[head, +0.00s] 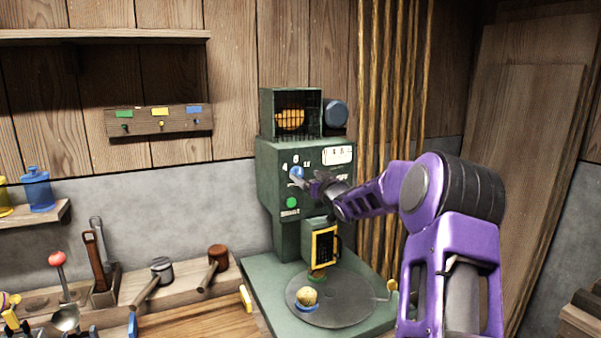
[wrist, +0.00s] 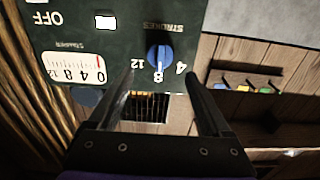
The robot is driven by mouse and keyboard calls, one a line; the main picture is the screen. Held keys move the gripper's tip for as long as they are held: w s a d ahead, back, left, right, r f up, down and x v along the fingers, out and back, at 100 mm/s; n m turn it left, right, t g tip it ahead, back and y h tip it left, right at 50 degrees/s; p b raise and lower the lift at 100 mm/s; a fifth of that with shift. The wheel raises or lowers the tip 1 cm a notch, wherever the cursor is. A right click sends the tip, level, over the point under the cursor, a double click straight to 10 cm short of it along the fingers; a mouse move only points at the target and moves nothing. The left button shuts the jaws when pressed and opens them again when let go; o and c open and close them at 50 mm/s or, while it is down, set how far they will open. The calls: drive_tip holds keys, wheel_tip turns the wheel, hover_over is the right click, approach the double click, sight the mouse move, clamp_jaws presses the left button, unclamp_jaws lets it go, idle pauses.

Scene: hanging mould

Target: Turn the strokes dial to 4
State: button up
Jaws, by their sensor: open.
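The strokes dial (wrist: 158,54) is a blue round knob on the dark green machine face. The wrist view shows it upside down, with 4, 8 and 12 around it; its pale mark appears to point at 8. In the head view the dial (head: 296,172) sits left of my gripper (head: 311,181), partly covered by it. In the wrist view my gripper (wrist: 159,80) is open and empty, its fingers on either side of the dial's line. Whether the fingertips reach around the dial or stop short of it, I cannot tell.
The green machine (head: 262,190) also carries a green button (head: 291,203), a white scale (head: 338,155) and a caged top (head: 290,115). Below is a round plate (head: 345,305) with a yellowish ball (head: 307,296). Wooden strips (head: 392,80) hang behind, right of the machine.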

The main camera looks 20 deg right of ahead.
sight(300, 172)
drive_tip(key=shift+w+a, duration=0.15)
drive_tip(key=shift+w, duration=2.35)
clamp_jaws()
drive_tip(key=shift+f+n, duration=0.1)
drive_tip(key=shift+n, duration=0.3)
drive_tip(key=n+b, duration=0.1)
drive_tip(key=n, duration=0.1)
drive_tip(key=n+b, duration=0.3)
drive_tip(key=shift+a+f+n, duration=0.15)
drive_tip(key=shift+a+n, duration=0.15)
drive_tip(key=n+b, duration=0.3)
drive_tip(key=n, duration=0.2)
drive_tip(key=shift+a+f, duration=0.1)
drive_tip(key=shift+a, duration=0.05)
drive_tip(key=shift+n, duration=0.4)
